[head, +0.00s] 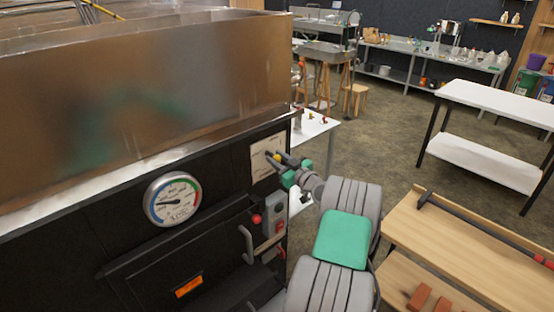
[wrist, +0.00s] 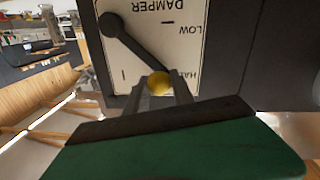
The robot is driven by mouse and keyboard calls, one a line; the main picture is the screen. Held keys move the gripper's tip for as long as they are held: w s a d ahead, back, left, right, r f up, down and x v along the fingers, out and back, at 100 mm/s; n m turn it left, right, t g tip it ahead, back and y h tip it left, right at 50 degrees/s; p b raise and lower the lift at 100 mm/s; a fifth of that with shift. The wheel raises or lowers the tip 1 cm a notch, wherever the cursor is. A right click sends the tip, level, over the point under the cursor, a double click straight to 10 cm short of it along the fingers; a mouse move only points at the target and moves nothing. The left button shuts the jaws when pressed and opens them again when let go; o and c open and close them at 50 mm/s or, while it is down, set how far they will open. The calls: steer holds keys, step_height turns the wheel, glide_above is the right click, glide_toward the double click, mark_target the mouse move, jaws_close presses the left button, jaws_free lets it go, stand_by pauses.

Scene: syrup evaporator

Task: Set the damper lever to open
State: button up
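The damper lever is a black bar with a round pivot and a yellow knob (wrist: 159,83). It is mounted on a white plate (wrist: 150,40), which reads DAMPER, LOW and a partly hidden HALF, upside down in the wrist view. The lever lies slanted, its knob close to the HALF mark. My gripper (wrist: 161,88) has one finger on each side of the knob, with no clear gap showing. In the head view the plate (head: 262,150) is on the dark evaporator front, and my gripper (head: 282,164) is at the yellow knob (head: 277,157). The open mark is not readable.
A round gauge (head: 172,200) is left of the plate. Below it are a grey control box (head: 273,218) with a red button and a door handle (head: 247,244). A wooden bench (head: 470,240) stands right of my arm. Open floor lies beyond.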

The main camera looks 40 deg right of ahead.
jaws_close()
stand_by(0.9)
